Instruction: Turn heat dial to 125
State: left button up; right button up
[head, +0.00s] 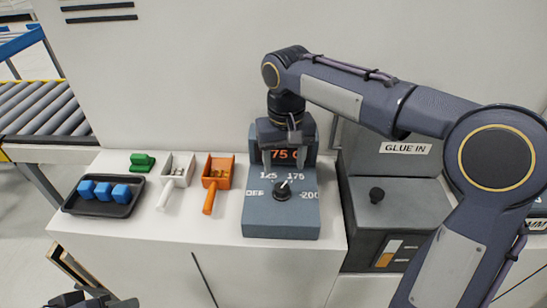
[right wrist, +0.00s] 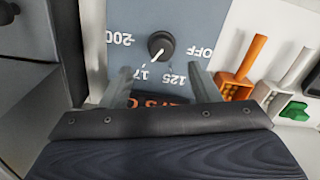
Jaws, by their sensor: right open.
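The heat dial (head: 283,191) is a round black knob with a white pointer on a blue-grey box (head: 281,222), marked OFF, 125, 175 and 200. The pointer is towards 175; the dial also shows in the right wrist view (right wrist: 161,45). The orange display (head: 286,155) reads "75 C", its left part hidden by my right gripper (head: 290,138). In the right wrist view my right gripper (right wrist: 162,82) is open and empty, its fingertips apart from the dial, spread to either side of it. Dark parts at the head view's lower left edge may be my left gripper (head: 92,301); its jaws are unclear.
Left of the box are an orange scoop (head: 216,175), a white scoop (head: 177,172), a green block (head: 142,161) and a black tray (head: 75,205) with blue blocks. A grey "GLUE IN" machine (head: 361,212) with a black knob stands close on the right.

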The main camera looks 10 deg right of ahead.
aim_at(282, 187)
jog(key=shift+w+a+f, duration=0.15)
jog(key=shift+w, duration=0.1)
notch_tip(282, 187, down, 7)
jog(key=shift+s+f, duration=0.15)
jog(key=shift+f, duration=0.05)
jog(key=c, duration=1)
jog(key=shift+r+n, duration=0.1)
jog(key=shift+n, duration=0.3)
jog(key=n+p, duration=0.2)
jog(key=n, duration=0.3)
jog(key=shift+n, duration=0.3)
jog(key=n+p, duration=0.1)
jog(key=n, duration=0.4)
jog(key=shift+n, duration=0.3)
